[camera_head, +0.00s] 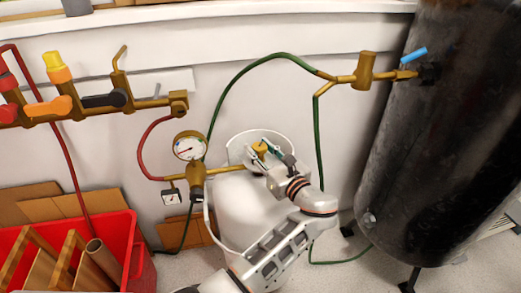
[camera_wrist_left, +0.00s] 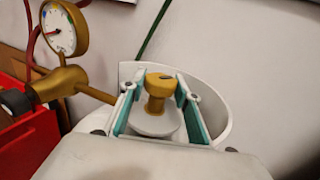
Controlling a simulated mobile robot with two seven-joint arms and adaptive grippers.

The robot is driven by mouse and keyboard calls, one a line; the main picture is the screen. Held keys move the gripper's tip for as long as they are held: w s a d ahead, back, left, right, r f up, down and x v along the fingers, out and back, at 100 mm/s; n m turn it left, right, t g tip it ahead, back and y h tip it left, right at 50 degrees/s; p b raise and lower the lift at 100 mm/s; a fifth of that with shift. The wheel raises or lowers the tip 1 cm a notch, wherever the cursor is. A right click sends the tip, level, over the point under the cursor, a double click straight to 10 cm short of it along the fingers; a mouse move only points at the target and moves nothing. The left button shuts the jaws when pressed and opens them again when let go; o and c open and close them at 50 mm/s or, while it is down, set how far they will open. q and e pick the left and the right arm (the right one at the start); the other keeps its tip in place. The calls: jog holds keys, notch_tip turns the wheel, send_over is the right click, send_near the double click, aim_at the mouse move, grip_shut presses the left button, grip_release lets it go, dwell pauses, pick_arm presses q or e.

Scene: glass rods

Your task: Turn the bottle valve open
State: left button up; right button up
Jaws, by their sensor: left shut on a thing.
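The white gas bottle (camera_head: 235,205) stands against the wall in the middle of the head view. Its brass valve knob (camera_head: 260,147) sits on top inside a white collar (camera_head: 238,147). The knob (camera_wrist_left: 160,82) also shows in the left wrist view, upright on its stem above a pale round base. My left gripper (camera_head: 263,152) reaches in from the lower right of the bottle. Its teal-padded fingers (camera_wrist_left: 160,95) stand on both sides of the knob and are shut on it. My right gripper is in neither view.
A pressure gauge (camera_head: 189,146) and brass regulator (camera_head: 196,180) join the bottle's left side. A green hose (camera_head: 245,70) arches above. A dark tank (camera_head: 425,150) stands right, a red crate (camera_head: 140,262) lower left. A valve manifold (camera_head: 85,108) is on the wall.

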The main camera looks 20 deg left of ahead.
aim_at(259, 146)
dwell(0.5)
pick_arm(q)
jog(key=o, duration=1.1)
jog(key=shift+o, duration=0.2)
notch_tip(259, 146, up, 10)
jog(key=shift+r, duration=0.1)
